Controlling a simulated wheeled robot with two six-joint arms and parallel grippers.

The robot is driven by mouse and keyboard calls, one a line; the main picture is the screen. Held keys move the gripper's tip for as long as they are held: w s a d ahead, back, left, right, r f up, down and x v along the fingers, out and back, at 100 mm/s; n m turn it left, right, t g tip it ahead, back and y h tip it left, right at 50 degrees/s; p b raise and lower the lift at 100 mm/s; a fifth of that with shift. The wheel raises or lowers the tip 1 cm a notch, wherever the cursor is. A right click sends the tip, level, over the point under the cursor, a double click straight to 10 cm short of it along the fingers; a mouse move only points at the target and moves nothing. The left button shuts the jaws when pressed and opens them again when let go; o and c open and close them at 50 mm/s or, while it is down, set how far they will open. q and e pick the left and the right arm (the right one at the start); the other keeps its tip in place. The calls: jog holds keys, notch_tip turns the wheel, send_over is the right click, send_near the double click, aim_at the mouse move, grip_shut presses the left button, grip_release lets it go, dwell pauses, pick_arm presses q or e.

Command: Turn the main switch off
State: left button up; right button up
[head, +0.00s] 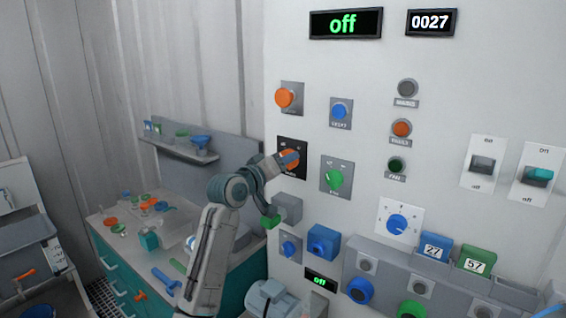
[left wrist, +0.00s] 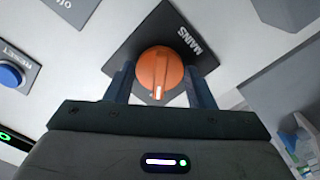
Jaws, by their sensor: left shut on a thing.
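The main switch is an orange rotary knob (left wrist: 157,73) on a black plate marked MAINS (left wrist: 191,37). In the head view the knob (head: 289,160) is partly hidden by my gripper. My left gripper (left wrist: 160,88) is shut on the knob, with one finger on each side of it. In the head view my left gripper (head: 286,160) reaches the panel from the left. A white mark on the knob points toward the gripper body in the wrist view. The display at the top (head: 345,24) reads "off" in green. My right gripper is not in view.
An orange button (head: 285,97) is above the switch, a blue reset button (head: 339,111) and a green knob (head: 334,179) to its right. A grey box (head: 288,208) juts out below. A teal workbench (head: 118,277) with loose items stands left of the panel.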

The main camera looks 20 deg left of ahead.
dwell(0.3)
pick_arm(q)
jog(key=o, duration=1)
jog(key=shift+c, duration=0.2)
jog(key=shift+s+a, duration=0.1)
jog(key=b+v, duration=0.4)
jog(key=v, duration=0.6)
jog(key=shift+s+b, duration=0.3)
jog(key=shift+a, duration=0.1)
